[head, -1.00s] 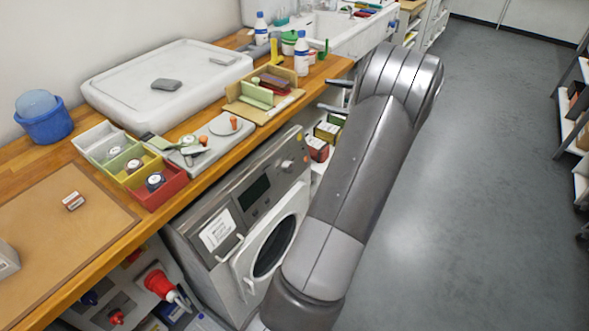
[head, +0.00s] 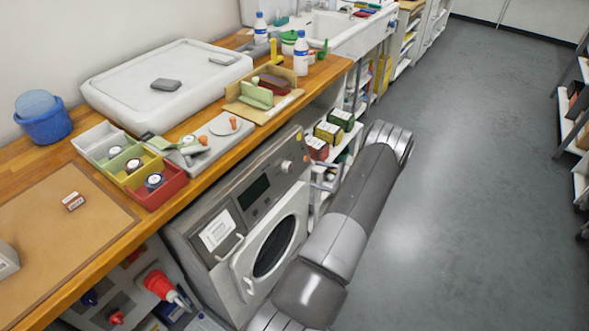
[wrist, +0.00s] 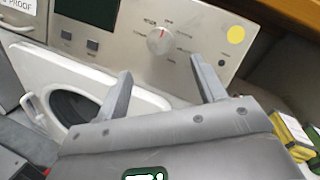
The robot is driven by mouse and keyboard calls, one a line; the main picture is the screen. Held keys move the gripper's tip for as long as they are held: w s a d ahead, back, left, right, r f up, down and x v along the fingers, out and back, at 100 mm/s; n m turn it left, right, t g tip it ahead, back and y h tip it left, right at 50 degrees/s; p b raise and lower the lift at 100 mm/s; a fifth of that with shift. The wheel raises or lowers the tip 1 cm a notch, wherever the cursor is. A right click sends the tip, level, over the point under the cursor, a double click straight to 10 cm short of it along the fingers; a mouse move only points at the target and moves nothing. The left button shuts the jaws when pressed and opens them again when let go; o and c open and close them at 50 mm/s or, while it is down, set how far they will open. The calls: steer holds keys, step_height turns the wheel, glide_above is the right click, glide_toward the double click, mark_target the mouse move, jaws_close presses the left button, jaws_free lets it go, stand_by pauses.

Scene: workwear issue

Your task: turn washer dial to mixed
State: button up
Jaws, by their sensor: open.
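The washer (head: 222,268) stands under the wooden bench, its round door closed on the front. Its dial (head: 287,166) is on the right part of the control panel, and shows large in the wrist view (wrist: 158,42). The dial is a round pale knob with a red mark near its top; printed words ring it, too small to read surely. My gripper (wrist: 160,68) is open and empty, its two fingers pointing toward the panel, below and either side of the dial. It looks apart from the dial. In the head view my gripper (head: 324,177) is just right of the panel.
A dark display (wrist: 88,12) and a yellow disc (wrist: 236,35) flank the dial. The bench edge (wrist: 285,12) overhangs the panel. Boxes (head: 328,133) stand on a shelf right of the washer. The floor (head: 460,200) at right is clear.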

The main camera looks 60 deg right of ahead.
mark_target(292, 168)
steer(key=x, duration=0.9)
steer(key=shift+w+a, duration=0.1)
steer(key=shift+w, duration=0.25)
steer(key=c, duration=1)
